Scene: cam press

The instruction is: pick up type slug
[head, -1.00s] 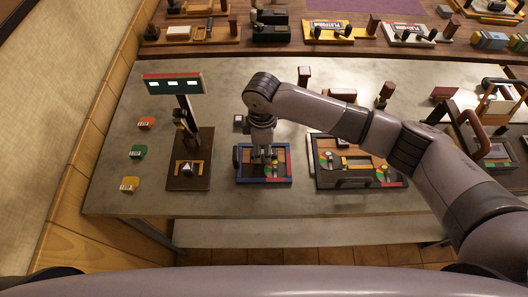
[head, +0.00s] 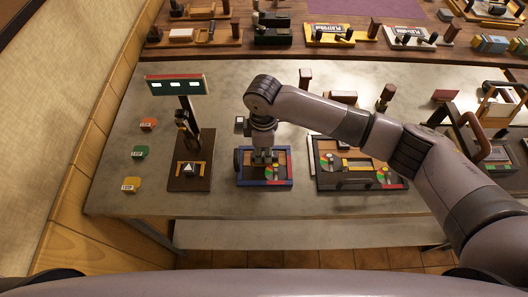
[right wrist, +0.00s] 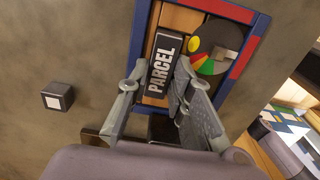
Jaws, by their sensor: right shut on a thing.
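The type slug is a black block lettered "PARCEL" (right wrist: 164,66) in the right wrist view. It lies in a shallow tray with a blue and red rim (right wrist: 262,38), which also shows in the head view (head: 265,184). My right gripper (right wrist: 158,80) is shut on the slug, one finger along each side. In the head view my right gripper (head: 263,158) points down into the tray and its fingers hide the slug. I cannot tell whether the slug is clear of the tray floor. My left gripper is not in view.
A coloured dial (right wrist: 212,62) sits in the tray beside the slug. A stand with a lit sign (head: 175,84) is left of the tray, and a larger tray (head: 360,184) is close on the right. A small dark cube (right wrist: 57,96) stands on bare grey table.

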